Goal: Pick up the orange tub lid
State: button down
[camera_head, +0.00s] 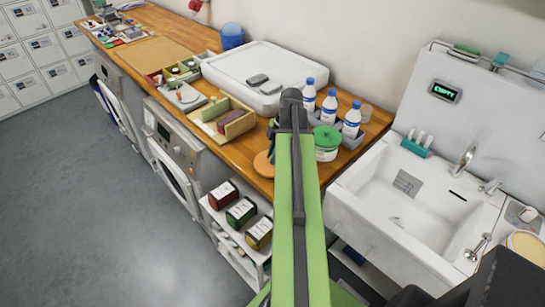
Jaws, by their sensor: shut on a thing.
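The orange tub lid (263,164) shows as an orange disc at the front edge of the wooden counter, just left of my green arm link. The link hides its right part. My gripper (271,150) is mostly hidden behind the same link, with only dark parts showing above the lid. It is shut on the lid. I cannot tell whether the lid touches the counter. A white tub with a green lid (327,142) stands to the right of the arm.
Three blue-capped bottles (329,107) stand in a grey holder behind the tub. A white sink (400,205) lies to the right. A wooden divided box (222,118) is to the left. A low shelf with labelled dark boxes (240,211) stands below the counter edge.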

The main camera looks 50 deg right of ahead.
notch_tip(320, 180, up, 4)
jog(key=p, duration=0.2)
jog(key=shift+f+p, duration=0.2)
jog(key=shift+p, duration=0.15)
jog(key=s+d+r+p, duration=0.6)
jog(key=s+d, duration=0.1)
jog(key=s, duration=0.2)
jog(key=shift+d, duration=0.25)
